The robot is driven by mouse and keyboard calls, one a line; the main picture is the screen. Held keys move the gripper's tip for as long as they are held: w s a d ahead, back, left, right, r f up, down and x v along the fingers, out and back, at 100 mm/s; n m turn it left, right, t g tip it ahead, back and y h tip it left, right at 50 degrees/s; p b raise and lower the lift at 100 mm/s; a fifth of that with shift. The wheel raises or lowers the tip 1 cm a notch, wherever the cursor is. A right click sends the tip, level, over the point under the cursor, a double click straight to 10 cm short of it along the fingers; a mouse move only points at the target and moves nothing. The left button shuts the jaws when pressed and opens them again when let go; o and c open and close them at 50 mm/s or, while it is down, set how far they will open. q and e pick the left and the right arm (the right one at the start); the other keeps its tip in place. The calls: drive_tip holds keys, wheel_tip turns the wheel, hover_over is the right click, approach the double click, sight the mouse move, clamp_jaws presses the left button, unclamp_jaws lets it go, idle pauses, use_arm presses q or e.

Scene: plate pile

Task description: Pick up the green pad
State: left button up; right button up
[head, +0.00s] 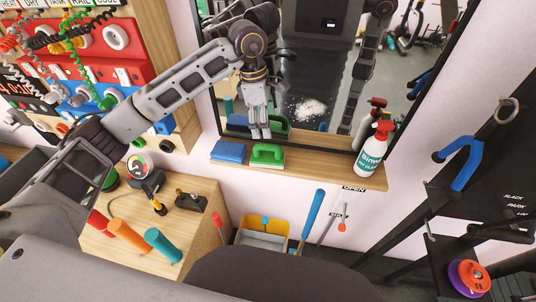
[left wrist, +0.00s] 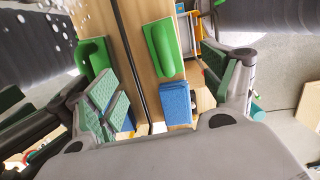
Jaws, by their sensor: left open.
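The green pad (head: 268,156) lies on the wooden shelf under the mirror, its raised handle facing up. It also shows in the left wrist view (left wrist: 163,50), ahead of the fingers and apart from them. The blue pad (head: 228,152) lies just to its left, and shows in the left wrist view (left wrist: 175,104). My left gripper (head: 261,134) points down above the shelf, close over the green pad. Its fingers are apart and nothing is between them. My right gripper is not in view.
The mirror (head: 340,90) stands right behind the shelf and reflects my arm and the pads. A spray bottle (head: 373,152) with a red top stands at the shelf's right end. A yellow bin (head: 262,222) is below. Bare shelf (head: 320,170) lies right of the green pad.

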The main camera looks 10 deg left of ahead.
sight(268, 143)
use_arm(q)
drive_tip(key=shift+d+f, duration=0.1)
drive_tip(key=shift+f, duration=0.4)
drive_tip(key=shift+d+f+p, duration=0.2)
drive_tip(key=shift+f, duration=1.05)
drive_tip(key=shift+d+f+p, duration=0.15)
drive_tip(key=shift+f+p, duration=0.05)
drive_tip(key=shift+f, duration=1.05)
drive_tip(key=shift+d+f+p, duration=0.2)
drive_tip(key=shift+f, duration=1.05)
drive_tip(key=shift+f, duration=0.1)
drive_tip(key=shift+s+f+p, duration=0.2)
drive_tip(key=shift+f+p, duration=0.4)
drive_tip(key=shift+f, duration=0.55)
drive_tip(key=shift+d+f, duration=0.15)
drive_tip(key=shift+f, duration=0.55)
drive_tip(key=shift+d+f, duration=0.1)
drive_tip(key=shift+f, duration=0.55)
drive_tip(key=c, duration=1.1)
